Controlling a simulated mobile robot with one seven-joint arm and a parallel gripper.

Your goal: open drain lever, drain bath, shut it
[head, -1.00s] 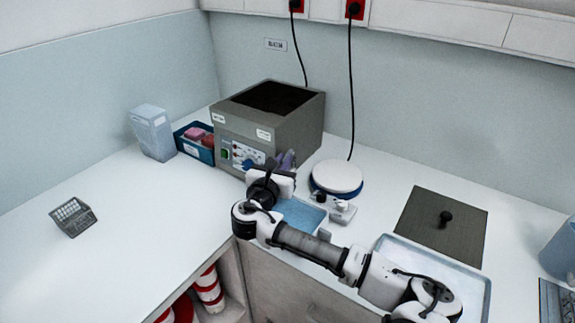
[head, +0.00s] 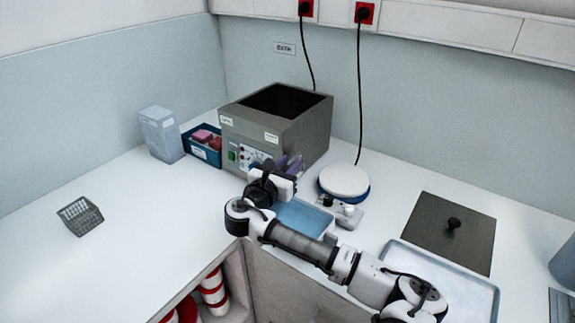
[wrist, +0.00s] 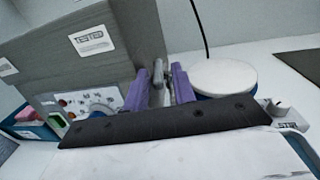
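The grey bath (head: 305,132) stands at the back of the counter, its open top dark inside. Its front has a control panel with a blue dial (wrist: 100,108). A small grey lever-like part (wrist: 158,74), likely the drain lever, shows in the wrist view at the bath's right front edge. My gripper (wrist: 160,85) has two purple fingers on either side of this part, with narrow gaps visible. The fingers look open and apart from it. In the head view my gripper (head: 289,165) is at the bath's lower front, and the lever is hidden.
A blue tray (head: 303,217) lies below my gripper. A round white-topped device (head: 344,181) stands close to its right. A blue bin (head: 203,153) sits left of the bath. A dark lid (head: 450,232) lies on the right; the left counter is mostly clear.

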